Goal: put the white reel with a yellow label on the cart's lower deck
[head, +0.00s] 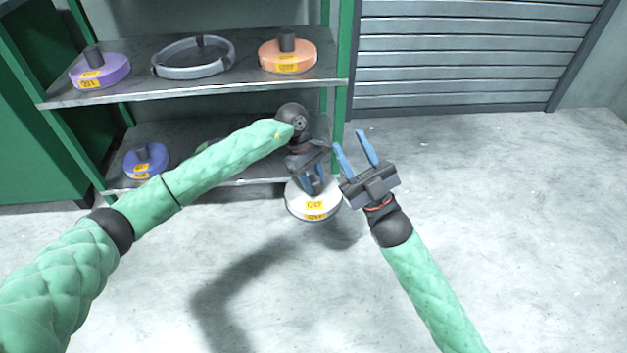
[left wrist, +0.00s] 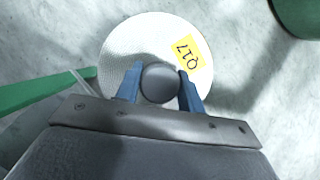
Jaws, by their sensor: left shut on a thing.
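The white reel with a yellow label (head: 300,208) hangs in front of the shelf rack in the head view, its label facing me. My left gripper (head: 313,186) is shut on the reel's dark central knob. In the left wrist view the white reel (left wrist: 125,58) shows from above, with its yellow label reading Q17, and the left gripper's blue fingers (left wrist: 160,92) stand on both sides of the knob. My right gripper (head: 355,148) is open and empty, just right of the reel. The cart is not recognisable in either view.
A green-framed rack holds a purple reel (head: 100,71), a grey ring-shaped tray (head: 193,58) and an orange reel (head: 287,57) on its upper shelf (head: 140,92). A blue reel (head: 145,161) lies on the lower shelf. Bare concrete floor (head: 530,220) is free at right, before a grey shutter (head: 460,55).

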